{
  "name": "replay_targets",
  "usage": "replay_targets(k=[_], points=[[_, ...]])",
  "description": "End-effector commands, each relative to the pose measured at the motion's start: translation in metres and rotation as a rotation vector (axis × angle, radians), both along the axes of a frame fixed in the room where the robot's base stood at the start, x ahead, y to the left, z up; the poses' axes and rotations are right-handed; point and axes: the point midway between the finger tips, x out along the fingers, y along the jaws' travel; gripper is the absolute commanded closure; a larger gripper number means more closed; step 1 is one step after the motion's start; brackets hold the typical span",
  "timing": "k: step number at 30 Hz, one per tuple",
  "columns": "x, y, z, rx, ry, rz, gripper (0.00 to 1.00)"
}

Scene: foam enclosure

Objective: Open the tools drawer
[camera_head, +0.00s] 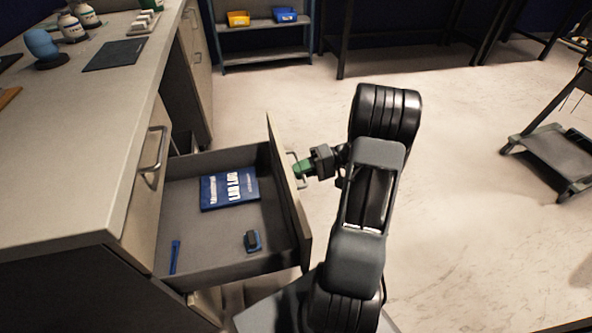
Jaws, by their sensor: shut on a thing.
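The drawer (215,262) is pulled out of the cabinet under the long counter at the left. Its inside is in plain view: a blue "LAB LOG" book (229,189), a small blue and black object (252,240) and a thin blue tool (175,257) lie on its floor. The drawer front (287,190) faces right, towards my arm. My gripper (302,168), with green fingers, is shut on the drawer handle (299,178) on the outer face of the front. The fingers hide part of the handle.
A closed drawer or door with a metal handle (152,155) is on the cabinet above the open drawer. The counter (70,130) holds bottles and a dark mat (115,54). A shelf with bins (262,45) stands at the back. A cart (553,155) stands right; floor between is clear.

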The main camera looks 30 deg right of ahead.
Motion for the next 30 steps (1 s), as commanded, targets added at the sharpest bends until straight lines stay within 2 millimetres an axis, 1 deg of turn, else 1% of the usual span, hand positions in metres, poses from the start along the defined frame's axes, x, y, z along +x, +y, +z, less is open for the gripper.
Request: replay_targets(k=[1,4,17,18,25,26,30], points=[[0.0029,-0.0031,0.0011,-0.005,-0.007,-0.003,1.00],[0.0028,-0.0046,0.0016,-0.005,-0.008,0.004,1.00],[0.0024,-0.0062,0.0020,-0.006,-0.009,0.009,1.00],[0.0023,-0.0063,0.0020,-0.006,-0.009,0.009,0.87],[0.0011,-0.0057,0.0013,-0.003,-0.006,0.012,0.65],[0.0009,-0.0056,0.0012,-0.003,-0.006,0.012,0.63],[0.0004,-0.0055,0.0010,-0.002,-0.004,0.013,0.63]])
